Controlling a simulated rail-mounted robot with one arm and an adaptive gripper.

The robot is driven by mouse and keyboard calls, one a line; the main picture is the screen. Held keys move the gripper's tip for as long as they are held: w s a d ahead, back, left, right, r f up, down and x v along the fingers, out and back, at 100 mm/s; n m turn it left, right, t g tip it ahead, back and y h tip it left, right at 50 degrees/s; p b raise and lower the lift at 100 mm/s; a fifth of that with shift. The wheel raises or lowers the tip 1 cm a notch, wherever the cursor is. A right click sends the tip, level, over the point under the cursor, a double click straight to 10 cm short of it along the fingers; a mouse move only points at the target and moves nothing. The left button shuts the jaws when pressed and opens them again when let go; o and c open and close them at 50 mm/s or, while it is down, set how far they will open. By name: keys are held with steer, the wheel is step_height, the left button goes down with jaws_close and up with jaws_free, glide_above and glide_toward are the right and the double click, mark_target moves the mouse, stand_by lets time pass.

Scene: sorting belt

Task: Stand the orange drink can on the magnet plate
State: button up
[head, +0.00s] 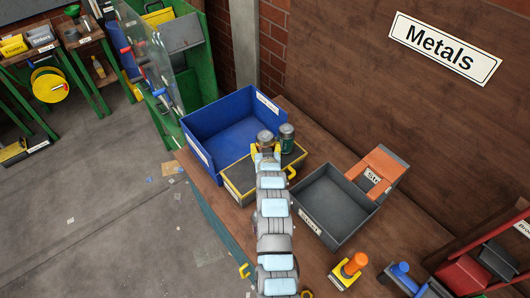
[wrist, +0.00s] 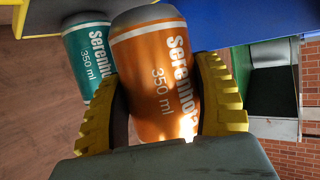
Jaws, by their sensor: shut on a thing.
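The orange drink can (wrist: 158,80) fills the middle of the wrist view, with white lettering and a grey end. My gripper (wrist: 163,92) is shut on it, one yellow ridged finger on each side. In the head view my gripper (head: 266,148) is over the magnet plate (head: 238,182), a low dark-topped block with yellow edging. My arm hides most of the orange can there, and I cannot tell whether its base touches the plate. A green can (head: 287,139) stands close to the right of my gripper; it also shows in the wrist view (wrist: 90,52), left of the orange can.
A blue bin (head: 205,128) stands just behind and left of the plate. A dark grey bin (head: 335,215) is to the right, with an orange-topped grey box (head: 378,170) behind it. Orange and blue handled items (head: 352,265) lie at the front right. A "Metals" sign hangs on the wall.

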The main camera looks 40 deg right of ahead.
steer(key=shift+w+f, duration=0.1)
steer(key=shift+f, duration=1.45)
steer(key=shift+f, duration=0.2)
steer(key=o, duration=0.8)
steer(key=shift+r, duration=0.15)
steer(key=shift+s+a+r, duration=0.3)
steer(key=shift+s+r, duration=0.05)
steer(key=shift+s, duration=0.15)
steer(key=shift+v, duration=5.3)
